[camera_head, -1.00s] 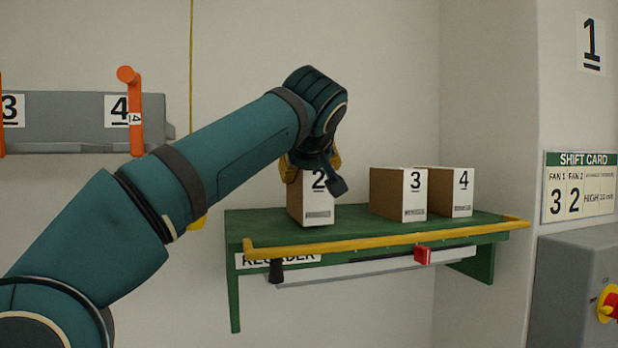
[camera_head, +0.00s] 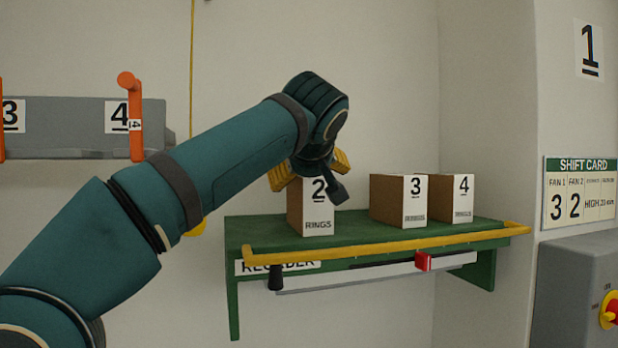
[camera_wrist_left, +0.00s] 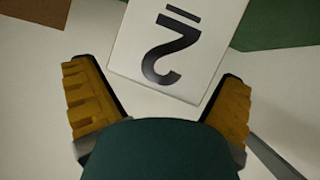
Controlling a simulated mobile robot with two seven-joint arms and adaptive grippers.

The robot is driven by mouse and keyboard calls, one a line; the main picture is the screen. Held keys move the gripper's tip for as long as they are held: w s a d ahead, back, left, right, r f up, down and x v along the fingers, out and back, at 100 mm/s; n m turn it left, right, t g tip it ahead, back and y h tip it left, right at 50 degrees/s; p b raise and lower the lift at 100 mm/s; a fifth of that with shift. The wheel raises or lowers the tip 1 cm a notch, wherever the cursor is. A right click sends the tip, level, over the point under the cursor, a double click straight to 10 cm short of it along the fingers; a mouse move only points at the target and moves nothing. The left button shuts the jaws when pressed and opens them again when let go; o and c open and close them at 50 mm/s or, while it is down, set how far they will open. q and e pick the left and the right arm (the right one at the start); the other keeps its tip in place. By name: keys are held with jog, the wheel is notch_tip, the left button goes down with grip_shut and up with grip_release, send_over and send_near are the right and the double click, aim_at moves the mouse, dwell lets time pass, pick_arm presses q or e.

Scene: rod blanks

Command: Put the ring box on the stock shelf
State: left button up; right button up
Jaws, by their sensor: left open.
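The ring box (camera_head: 318,214), a brown carton with a white face marked 2 and RINGS, stands upright on the left part of the green stock shelf (camera_head: 350,233). My left gripper (camera_head: 312,172) is open at the top of the box, its yellow fingers spread to either side. In the left wrist view, the box's white face with an upside-down 2 (camera_wrist_left: 175,50) shows between and beyond the open fingers (camera_wrist_left: 160,100), with gaps on both sides. Part of the box's top is hidden behind the gripper. My right gripper is not in view.
Boxes 3 (camera_head: 400,200) and 4 (camera_head: 455,200) stand to the right on the same shelf. A yellow rail (camera_head: 390,241) runs along its front edge, with a red slider (camera_head: 423,262) below. A grey rack with an orange post (camera_head: 131,115) is at left.

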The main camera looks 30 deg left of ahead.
pick_arm(q)
jog(key=v, duration=1.1)
jog(key=shift+s, duration=0.1)
